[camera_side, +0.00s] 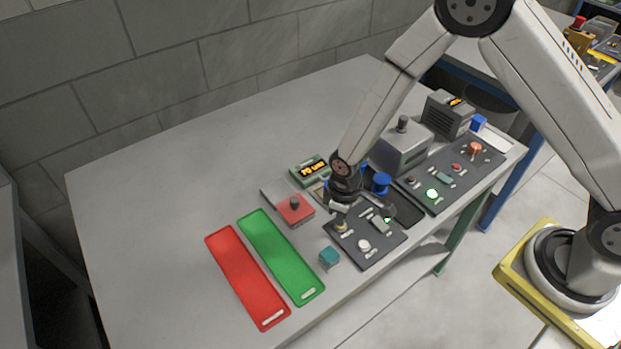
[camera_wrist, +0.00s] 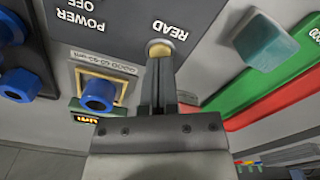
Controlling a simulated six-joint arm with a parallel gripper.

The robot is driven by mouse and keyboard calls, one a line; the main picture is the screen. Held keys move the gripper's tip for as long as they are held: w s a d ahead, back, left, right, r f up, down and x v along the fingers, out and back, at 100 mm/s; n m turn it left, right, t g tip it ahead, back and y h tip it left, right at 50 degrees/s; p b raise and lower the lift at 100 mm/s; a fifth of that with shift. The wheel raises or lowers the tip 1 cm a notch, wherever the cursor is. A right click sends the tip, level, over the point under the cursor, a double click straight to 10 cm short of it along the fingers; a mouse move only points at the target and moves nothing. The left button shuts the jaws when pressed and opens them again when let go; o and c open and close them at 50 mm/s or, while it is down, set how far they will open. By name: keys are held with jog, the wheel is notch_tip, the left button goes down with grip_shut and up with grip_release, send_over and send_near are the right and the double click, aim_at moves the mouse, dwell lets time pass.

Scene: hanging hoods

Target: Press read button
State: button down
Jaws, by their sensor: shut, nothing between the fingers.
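The read button (camera_wrist: 159,44) is a small round yellowish button on the dark grey panel (camera_wrist: 110,20), next to the white upside-down word READ in the wrist view. My gripper (camera_wrist: 159,62) is shut and empty, its fingertips right at the button and partly covering it. I cannot tell whether they touch it. In the side view my gripper (camera_side: 341,218) points down at the upper left part of the panel (camera_side: 370,258), where the yellowish button (camera_side: 341,227) shows just below the fingertips.
A teal block (camera_side: 329,258) stands left of the panel. Green (camera_side: 280,255) and red (camera_side: 245,280) strips lie further left. A red-topped box (camera_side: 296,210), a green display (camera_side: 311,170) and blue spools (camera_side: 381,183) are close around my gripper. A second panel (camera_side: 450,175) lies right. The table's far left is clear.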

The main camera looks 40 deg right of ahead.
jog(key=shift+r, duration=2.85)
grip_release()
jog(key=shift+r, duration=0.1)
jog(key=s+d+r+m+t, duration=0.2)
jog(key=s+d+r+m, duration=0.4)
jog(key=s+d+r, duration=0.3)
notch_tip(320, 180, up, 3)
jog(key=d, duration=0.2)
jog(key=shift+s+d+t, duration=0.15)
jog(key=shift+d+t, duration=0.15)
jog(key=shift+d, duration=0.1)
